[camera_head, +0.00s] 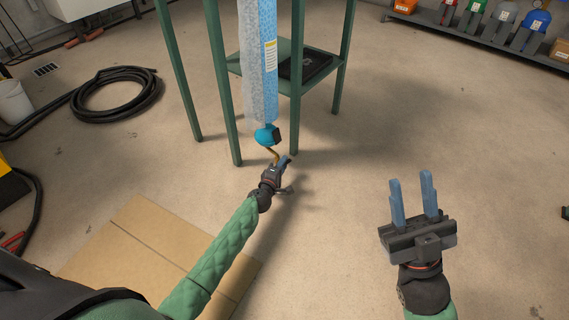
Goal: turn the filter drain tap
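The filter (270,85) is a tall light-blue column, partly covered by bubble wrap, hanging in front of the green stand. A darker blue cap (264,137) is at its lower end. A thin brass-coloured drain tap (272,152) bends down from that cap. My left gripper (284,161) is right at the lower end of the tap. Its blue fingers are small and overlap there, so I cannot tell whether they touch or grip it. My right gripper (413,193) is open and empty, well to the right over bare floor.
The green stand (216,75) has legs around the filter and a low shelf with a dark flat item (305,66). Flat cardboard (150,245) lies under my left arm. A coiled black hose (112,95) lies left. A shelf (470,37) runs along the upper right.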

